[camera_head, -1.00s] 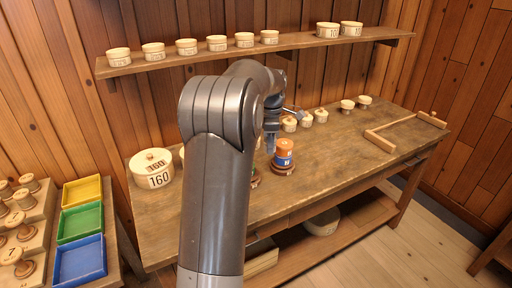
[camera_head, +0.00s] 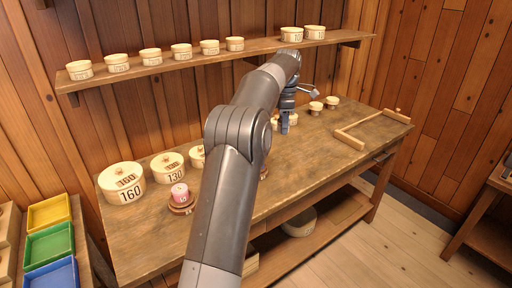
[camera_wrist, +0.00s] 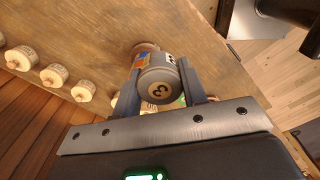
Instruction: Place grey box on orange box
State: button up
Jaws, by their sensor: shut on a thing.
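The grey box (camera_wrist: 158,85) is a round grey drum with a dark 3 on its pale end face. My gripper (camera_wrist: 161,78) is shut on it, with one finger on each side, in the wrist view. An orange patch with some blue (camera_wrist: 139,61), apparently the orange box, shows just beyond the grey box, above a round wooden base (camera_wrist: 145,47). The grey box covers most of it, and I cannot tell whether they touch. In the head view my gripper (camera_head: 285,125) points down over the bench; the grey box is not clear there, and my arm hides the orange box.
The bench (camera_head: 150,235) carries lidded round boxes marked 160 (camera_head: 121,189) and 130 (camera_head: 168,173) at left, and a pink box on a wooden base (camera_head: 180,197). A wooden frame (camera_head: 370,130) lies at right. A wall shelf (camera_head: 215,56) with several round boxes runs above.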

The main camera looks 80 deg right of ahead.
jog(key=w+d+f, duration=0.1)
jog(key=w+f, duration=0.1)
jog(key=w, duration=0.1)
jog(key=w+d+f, duration=0.2)
jog(key=w, duration=0.1)
jog(key=w+d+f, duration=0.2)
jog(key=w, duration=0.2)
jog(key=shift+w+f, duration=0.1)
jog(key=shift+f, duration=2.3)
jog(key=shift+a+f, duration=0.1)
jog(key=o, duration=0.9)
jog(key=shift+o, duration=0.2)
notch_tip(320, 180, up, 12)
jog(key=shift+w, duration=0.1)
